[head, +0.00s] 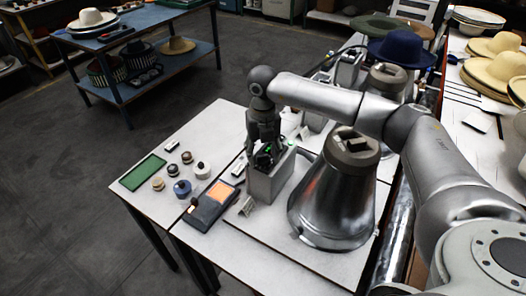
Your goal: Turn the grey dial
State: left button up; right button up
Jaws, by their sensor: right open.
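My right gripper (266,158) points down at the top of a grey box (268,185) that stands on the white table. It is open, and its dark fingers cover much of the box top, where small green lights show. I cannot make out a grey dial for certain; one on the box top would be hidden by the fingers. Whether the fingers touch anything there is too small to tell. My left gripper is not in view.
Left of the box are a dark device with an orange screen (222,192), a blue round piece (182,188), a green mat (143,172) and several small knobs. A metal cone-shaped press (335,200) stands close right. A hat shelf (145,50) stands behind left.

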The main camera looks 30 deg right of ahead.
jog(key=shift+c, duration=1.8)
jog(key=c, duration=0.7)
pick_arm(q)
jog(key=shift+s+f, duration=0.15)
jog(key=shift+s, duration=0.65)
pick_arm(e)
jog(key=shift+o, duration=0.2)
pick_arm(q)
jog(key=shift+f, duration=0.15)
pick_arm(e)
jog(key=shift+f+m, duration=0.1)
jog(key=shift+m, duration=0.2)
jog(key=shift+w+m+b, duration=0.1)
jog(key=shift+m+b, duration=0.5)
jog(key=shift+m, duration=0.4)
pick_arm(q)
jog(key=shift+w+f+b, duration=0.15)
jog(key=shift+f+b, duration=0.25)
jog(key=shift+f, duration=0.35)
pick_arm(e)
jog(key=shift+m, duration=1.6)
